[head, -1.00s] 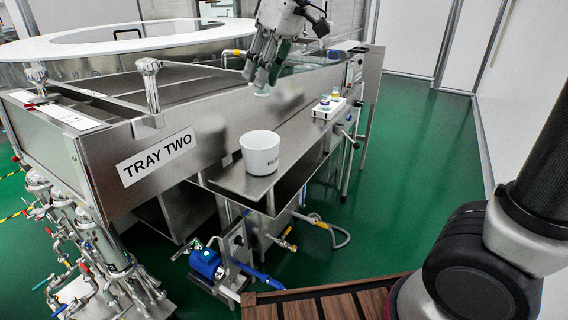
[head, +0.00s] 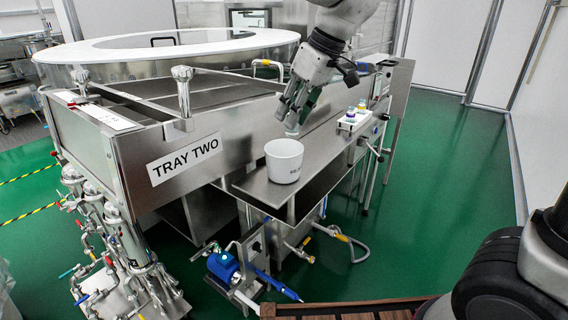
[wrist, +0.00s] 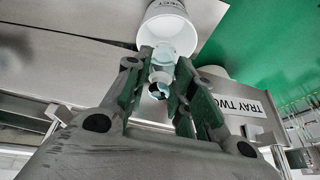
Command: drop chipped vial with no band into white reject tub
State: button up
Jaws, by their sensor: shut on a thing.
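The white reject tub (head: 284,165) stands upright on the steel shelf, with dark lettering on its side. In the wrist view the tub (wrist: 181,37) lies just beyond the fingertips with its opening showing. My gripper (head: 294,118) is shut on a pale, clear vial (head: 293,132), above the tub's rim toward its far side. In the wrist view the vial (wrist: 161,76) sits between the fingers of my gripper (wrist: 163,72). I see no coloured band on it; the fingers hide part of it, and a chip is too small to make out.
A small white rack (head: 354,121) with capped vials stands farther along the shelf (head: 250,183), to the right. The washer's wall with the TRAY TWO label (head: 185,158) rises at left. Green floor (head: 440,190) is clear at right.

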jog(key=o, duration=0.8)
jog(key=v, duration=1.2)
